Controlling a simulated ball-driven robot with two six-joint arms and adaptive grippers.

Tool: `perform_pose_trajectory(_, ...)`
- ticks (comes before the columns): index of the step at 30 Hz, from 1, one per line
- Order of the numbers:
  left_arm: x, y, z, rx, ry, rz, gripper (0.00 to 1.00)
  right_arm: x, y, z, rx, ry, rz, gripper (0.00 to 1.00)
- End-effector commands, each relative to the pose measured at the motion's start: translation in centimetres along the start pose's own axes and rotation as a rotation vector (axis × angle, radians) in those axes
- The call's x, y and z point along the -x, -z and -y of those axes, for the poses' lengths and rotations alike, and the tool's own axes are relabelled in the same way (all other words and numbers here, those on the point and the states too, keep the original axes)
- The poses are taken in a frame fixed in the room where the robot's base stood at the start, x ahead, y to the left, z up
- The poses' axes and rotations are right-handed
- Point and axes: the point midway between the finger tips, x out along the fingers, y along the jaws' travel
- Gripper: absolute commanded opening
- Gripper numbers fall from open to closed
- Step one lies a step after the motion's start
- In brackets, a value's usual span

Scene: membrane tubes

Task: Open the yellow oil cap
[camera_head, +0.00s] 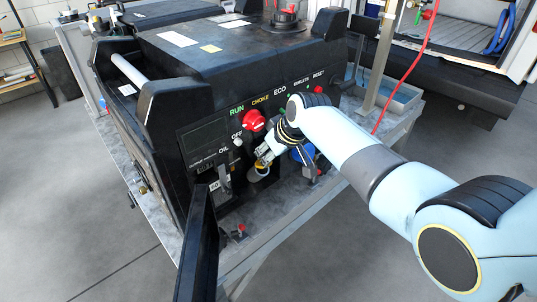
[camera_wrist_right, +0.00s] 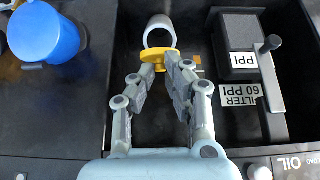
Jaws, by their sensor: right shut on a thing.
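The yellow oil cap (camera_wrist_right: 158,58) is between the fingertips of my right gripper (camera_wrist_right: 160,68) in the right wrist view. The fingers are shut on it. It lies against the near side of a pale grey tube (camera_wrist_right: 152,24), whose round mouth shows partly open behind the cap. In the head view a bit of yellow cap (camera_head: 262,163) shows at the tip of my right gripper (camera_head: 264,156), at the front of the black machine (camera_head: 200,110). The fingers hide part of it there. My left gripper is not in view.
A blue cap (camera_wrist_right: 44,32) stands left of the recess. A grey lever (camera_wrist_right: 270,85) and a block marked PPI (camera_wrist_right: 236,45) are on the right. A red knob (camera_head: 253,120) sits above the gripper. An open black panel (camera_head: 199,250) juts out in front.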

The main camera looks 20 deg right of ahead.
Motion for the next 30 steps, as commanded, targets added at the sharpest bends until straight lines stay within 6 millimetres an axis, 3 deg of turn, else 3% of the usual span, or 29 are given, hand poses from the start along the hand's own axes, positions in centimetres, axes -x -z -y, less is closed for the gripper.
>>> perform_pose_trajectory(2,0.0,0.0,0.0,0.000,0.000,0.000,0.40,0.0,0.2,0.1,0.000,0.001,-0.004,0.00)
perform_pose_trajectory(3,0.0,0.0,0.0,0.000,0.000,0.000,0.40,0.0,0.2,0.1,0.000,0.001,-0.005,0.13)
perform_pose_trajectory(9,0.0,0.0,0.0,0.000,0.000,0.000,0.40,0.0,0.1,0.1,0.000,0.001,-0.003,0.35)
perform_pose_trajectory(20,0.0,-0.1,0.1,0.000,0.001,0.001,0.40,0.7,0.0,0.0,0.001,0.000,-0.003,0.35)
perform_pose_trajectory(30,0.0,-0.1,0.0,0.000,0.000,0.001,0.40,6.7,0.0,0.0,0.002,-0.002,-0.005,0.35)
